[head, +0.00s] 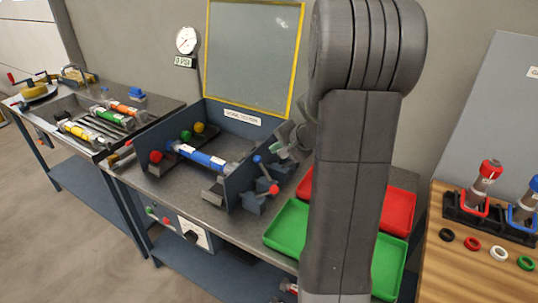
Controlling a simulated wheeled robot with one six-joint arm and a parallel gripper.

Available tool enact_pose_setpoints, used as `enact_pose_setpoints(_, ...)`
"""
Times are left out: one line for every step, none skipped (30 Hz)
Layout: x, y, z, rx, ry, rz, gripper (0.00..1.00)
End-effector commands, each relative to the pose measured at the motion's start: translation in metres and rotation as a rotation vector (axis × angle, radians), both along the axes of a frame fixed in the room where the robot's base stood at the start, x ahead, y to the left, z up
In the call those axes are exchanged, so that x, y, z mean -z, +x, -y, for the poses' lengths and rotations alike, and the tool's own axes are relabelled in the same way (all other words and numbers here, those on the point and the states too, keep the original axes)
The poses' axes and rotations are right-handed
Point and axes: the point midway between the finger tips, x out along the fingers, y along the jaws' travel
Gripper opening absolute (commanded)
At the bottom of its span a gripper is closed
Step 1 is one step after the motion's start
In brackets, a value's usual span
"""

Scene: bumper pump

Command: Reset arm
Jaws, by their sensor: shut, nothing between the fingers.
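My arm (352,190) rises in the front right of the head view, with its thick joint at the top. My gripper (283,148) shows in part to the left of the arm, above the right end of the bench fixture. It is shut and holds nothing. The rest of the wrist is hidden behind the arm.
The middle bench holds a blue cylinder (201,157) in a walled fixture under a yellow-framed screen (252,60). A green tray (287,226) and a red tray (398,211) lie partly behind my arm. A wooden table (470,275) with rings stands at right, a tool bench (70,104) at left.

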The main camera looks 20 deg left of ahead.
Motion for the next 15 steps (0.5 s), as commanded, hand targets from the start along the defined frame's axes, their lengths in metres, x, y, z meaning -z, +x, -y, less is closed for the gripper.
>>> enact_pose_setpoints(-0.006,-0.002,0.007,0.001,0.001,0.003,0.0)
enact_pose_setpoints(-0.01,-0.004,0.01,0.001,0.001,0.003,0.0)
enact_pose_setpoints(-0.014,-0.006,0.014,0.001,0.001,0.003,0.0)
enact_pose_setpoints(-0.017,-0.007,0.016,0.001,0.0,0.002,0.0)
enact_pose_setpoints(-0.02,-0.008,0.019,0.001,0.0,0.002,0.0)
enact_pose_setpoints(-0.024,-0.009,0.022,0.001,0.0,0.003,0.0)
enact_pose_setpoints(-0.026,-0.01,0.024,0.001,0.0,0.003,0.0)
enact_pose_setpoints(-0.028,-0.011,0.026,0.001,0.002,0.002,0.0)
enact_pose_setpoints(-0.03,-0.012,0.027,0.0,0.002,0.001,0.0)
enact_pose_setpoints(-0.031,-0.012,0.028,0.001,0.001,0.001,0.0)
enact_pose_setpoints(-0.032,-0.013,0.029,0.001,0.001,0.001,0.0)
enact_pose_setpoints(-0.033,-0.013,0.03,0.001,0.0,0.001,0.0)
enact_pose_setpoints(-0.034,-0.013,0.031,0.0,0.0,0.0,0.0)
enact_pose_setpoints(-0.034,-0.013,0.031,0.0,0.0,0.0,0.0)
enact_pose_setpoints(-0.034,-0.014,0.031,0.0,0.0,0.0,0.0)
